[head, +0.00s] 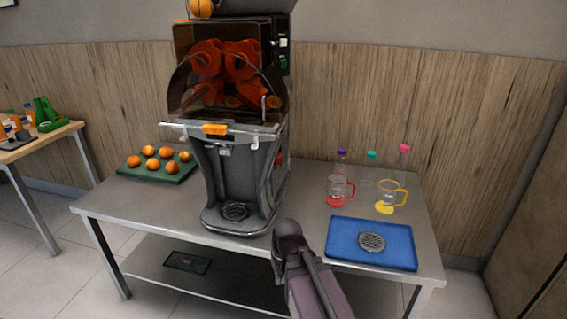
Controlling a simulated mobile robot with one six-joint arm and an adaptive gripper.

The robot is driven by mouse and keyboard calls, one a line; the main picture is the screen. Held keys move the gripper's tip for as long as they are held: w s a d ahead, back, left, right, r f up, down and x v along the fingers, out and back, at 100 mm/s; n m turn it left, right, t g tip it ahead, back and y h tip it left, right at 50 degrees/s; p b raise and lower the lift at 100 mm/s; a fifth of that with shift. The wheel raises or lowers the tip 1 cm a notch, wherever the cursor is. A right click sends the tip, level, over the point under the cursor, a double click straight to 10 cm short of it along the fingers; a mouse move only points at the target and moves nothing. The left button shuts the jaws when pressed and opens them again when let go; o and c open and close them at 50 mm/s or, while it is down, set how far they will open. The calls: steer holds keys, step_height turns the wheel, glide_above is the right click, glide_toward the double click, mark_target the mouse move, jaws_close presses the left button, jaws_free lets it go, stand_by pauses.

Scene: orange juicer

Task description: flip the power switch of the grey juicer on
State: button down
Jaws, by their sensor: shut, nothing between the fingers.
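The grey juicer (241,170) stands upright on the metal table, with orange pressing drums behind its clear cover. On the upper right of its housing is a dark control panel (283,50) with a small white part and a green part. These may be the power switch, but they are too small to tell its position. My arm (318,290) rises from the bottom edge, in front of the table and right of the juicer's base. Its visible end is well below the panel. I cannot make out gripper fingers.
The metal table (310,225) holds a green tray (150,177) of oranges at left. At right are a blue tray (345,252), a red mug (340,190), a yellow mug (390,197) and several capped bottles. Space right of the panel is clear up to the wall.

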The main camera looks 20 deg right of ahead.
mark_target(280, 156)
steer(key=w+r+m+t+y+b, duration=0.1)
steer(key=w+t+y+b, duration=0.1)
steer(key=w, duration=0.3)
steer(key=w+r+m+t+y+b, duration=0.1)
steer(key=w+t+y+b, duration=0.1)
steer(key=w+y, duration=0.2)
steer(key=w+r+m+t+y+b, duration=0.1)
steer(key=w+r+t+y+b, duration=0.1)
steer(key=w, duration=0.3)
steer(key=shift+w+a+t+y, duration=0.3)
steer(key=shift+a+y, duration=0.05)
steer(key=shift+y, duration=0.55)
steer(key=w+d+r+m+t+b, duration=0.3)
steer(key=d+t, duration=0.3)
steer(key=d, duration=0.3)
steer(key=w+d+r+m+t+b, duration=0.3)
steer(key=w+d+r+m+t, duration=0.2)
steer(key=d, duration=0.4)
steer(key=shift+w+d+r+m+t, duration=0.2)
steer(key=shift+r+m+t, duration=0.3)
steer(key=shift+r+t, duration=0.3)
steer(key=shift+a, duration=0.1)
steer(key=p+x, duration=0.5)
steer(key=x, duration=0.9)
steer(key=shift+r, duration=0.1)
steer(key=shift+p, duration=0.3)
